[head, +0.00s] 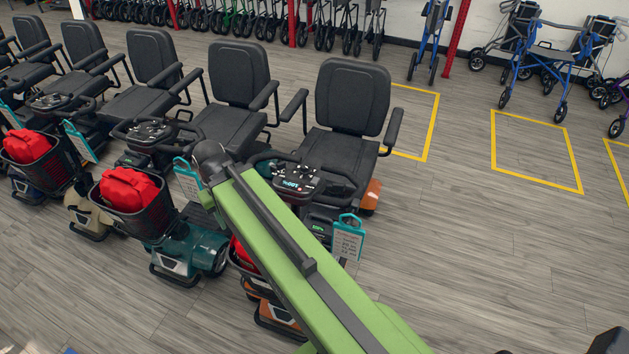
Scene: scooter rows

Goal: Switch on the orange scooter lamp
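The orange scooter stands at the right end of the row, with a black seat (352,98) and an orange rear cover (371,194). Its dark control panel (297,181) with small buttons and a lit display shows just right of my green arm. Its orange front (283,318) shows in part below my arm. My arm crosses over the scooter's front and hides much of its basket and tiller. I cannot make out its lamp or whether it is lit. My arm ends at a dark rounded joint near the neighbouring scooter; no gripper fingers show.
A teal scooter (190,250) with a red bag (129,189) in its basket stands close to the left. More scooters continue leftward. A price tag (348,240) hangs on the orange scooter's right side. The wood floor to the right is open, with yellow outlines and walkers behind.

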